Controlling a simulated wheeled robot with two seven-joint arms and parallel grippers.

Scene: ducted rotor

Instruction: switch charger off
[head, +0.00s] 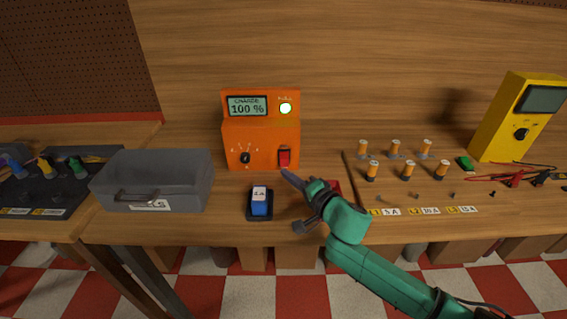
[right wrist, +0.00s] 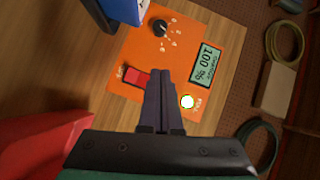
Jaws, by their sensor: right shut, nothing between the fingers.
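The orange charger (head: 261,130) stands on the bench against the back wall. Its display (head: 247,106) reads CHARGE 100 %, and a round light beside it glows pale green. Its red rocker switch (head: 284,157) is low on the right of the front; in the right wrist view the switch (right wrist: 134,79) lies just beside my fingertips. My right gripper (head: 286,174) is shut and empty, just in front of and below the switch. I cannot tell whether it touches the switch. In the right wrist view the fingers (right wrist: 160,78) cover part of the charger front. My left gripper is not in view.
A blue battery (head: 260,203) sits in a dark holder left of my right gripper. A red object (head: 333,187) is partly hidden behind the gripper. A grey case (head: 155,178) stands left, several orange-topped cylinders (head: 395,148) and a yellow meter (head: 519,115) right.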

